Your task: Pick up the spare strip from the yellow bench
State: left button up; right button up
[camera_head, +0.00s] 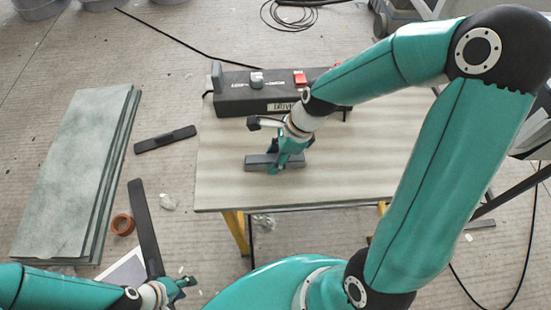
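The yellow bench (350,170) has a pale top and yellow legs and stands in the middle of the head view. A short dark grey strip (257,162) lies on its top near the left end. My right gripper (283,166) reaches down over the strip's middle and right part, with its fingers at the strip and hiding some of it. I cannot tell whether they have closed on it. My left gripper (187,287) is at the lower left, off the bench and low in the picture. Its fingers look apart, with nothing visible between them.
A black control box (235,98) with a red button stands along the bench's back edge, behind my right gripper. Grey-green panels (75,170) lie stacked at left. A long dark bar (144,225), a shorter dark bar (165,139) and a brown tape roll (122,224) lie on the floor.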

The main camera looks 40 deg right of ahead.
grip_shut()
jog(key=shift+r, duration=0.1)
